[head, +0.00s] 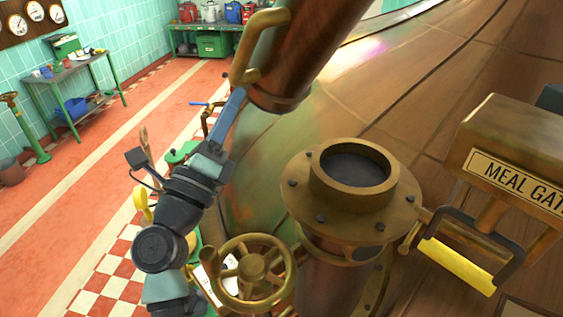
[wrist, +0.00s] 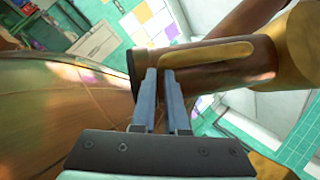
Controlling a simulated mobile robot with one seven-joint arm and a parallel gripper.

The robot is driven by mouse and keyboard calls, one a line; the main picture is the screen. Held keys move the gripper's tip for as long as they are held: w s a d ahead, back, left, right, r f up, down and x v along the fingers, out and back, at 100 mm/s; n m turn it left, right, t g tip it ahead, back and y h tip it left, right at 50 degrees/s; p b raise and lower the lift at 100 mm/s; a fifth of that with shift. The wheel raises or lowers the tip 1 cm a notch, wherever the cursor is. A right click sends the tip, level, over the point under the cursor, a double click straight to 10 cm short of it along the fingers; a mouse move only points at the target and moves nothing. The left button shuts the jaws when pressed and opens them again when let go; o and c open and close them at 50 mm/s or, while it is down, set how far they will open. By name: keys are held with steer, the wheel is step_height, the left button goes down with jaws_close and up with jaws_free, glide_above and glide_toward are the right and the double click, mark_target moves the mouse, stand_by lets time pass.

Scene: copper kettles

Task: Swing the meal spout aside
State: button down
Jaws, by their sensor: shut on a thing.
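The meal spout (head: 312,45) is a dark copper tube with a brass handle (head: 262,24) on its left side. Its lower end hangs up and left of the open flanged brass inlet (head: 400,205), and a gap shows between them. My gripper (head: 240,92) is shut on the lower end of the handle. In the wrist view my fingers (wrist: 159,74) lie close together at the near end of the handle (wrist: 205,54), along the spout (wrist: 262,68). The exact grip is partly hidden by the fingers.
A brass handwheel (head: 252,268) stands below the inlet. The meal gate box (head: 515,150) and its yellow-gripped handle (head: 455,265) are at the right. The big copper kettle (head: 430,90) curves behind. Open floor (head: 130,115) lies left.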

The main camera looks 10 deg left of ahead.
steer(key=shift+s+a+r+t, duration=0.1)
steer(key=shift+a+r+t, duration=0.05)
steer(key=shift+r, duration=0.35)
steer(key=shift+s+a+r+t, duration=0.1)
steer(key=shift+a+r+t, duration=0.05)
steer(key=shift+r, duration=0.3)
steer(key=f+b+v, duration=0.1)
steer(key=b+v, duration=0.3)
steer(key=v, duration=0.9)
steer(key=shift+d, duration=0.3)
steer(key=shift+f, duration=0.1)
